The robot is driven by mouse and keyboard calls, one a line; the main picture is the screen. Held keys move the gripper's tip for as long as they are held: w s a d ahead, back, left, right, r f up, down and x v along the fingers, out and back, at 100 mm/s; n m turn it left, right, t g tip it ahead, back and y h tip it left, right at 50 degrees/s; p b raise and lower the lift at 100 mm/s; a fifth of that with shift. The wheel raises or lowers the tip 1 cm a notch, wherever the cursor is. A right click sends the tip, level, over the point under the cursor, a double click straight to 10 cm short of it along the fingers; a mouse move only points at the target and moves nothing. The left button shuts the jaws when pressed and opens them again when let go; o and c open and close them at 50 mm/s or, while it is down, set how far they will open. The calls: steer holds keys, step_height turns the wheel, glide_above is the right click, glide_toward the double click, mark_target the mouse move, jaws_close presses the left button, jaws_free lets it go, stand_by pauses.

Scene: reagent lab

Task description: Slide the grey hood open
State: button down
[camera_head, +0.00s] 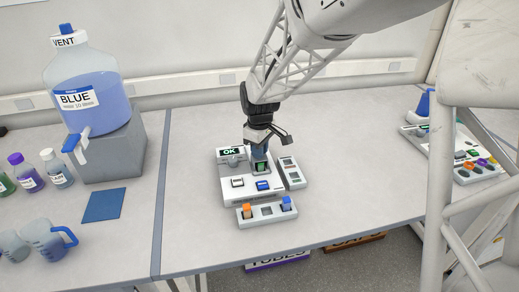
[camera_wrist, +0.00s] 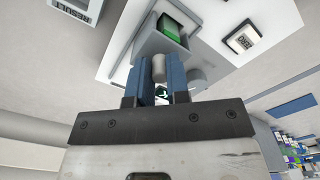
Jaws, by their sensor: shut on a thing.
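A white device (camera_head: 235,188) with an "OK" display stands on the bench in the head view. The grey hood (camera_head: 263,172) is on its top right part, with a green patch showing at it. My gripper (camera_head: 260,152) points down at the hood's back and hides part of it. In the wrist view the hood (camera_wrist: 150,47) is a grey box beside a green square. My gripper's two blue fingers (camera_wrist: 160,78) are shut around a light grey peg (camera_wrist: 158,66) at the hood's edge. How far the hood stands open I cannot tell.
A grey tray (camera_head: 267,211) with an orange and a blue piece lies in front of the device. Another narrow tray (camera_head: 292,173) stands at its right. A large blue-liquid jug (camera_head: 90,90) stands on a grey block at left.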

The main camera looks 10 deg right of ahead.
steer(key=shift+w, duration=3.85)
steer(key=shift+r, duration=0.1)
steer(key=c, duration=1.1)
jaws_free()
steer(key=shift+r, duration=0.1)
step_height(320, 180, up, 8)
steer(key=shift+f, duration=0.25)
steer(key=shift+s, duration=0.1)
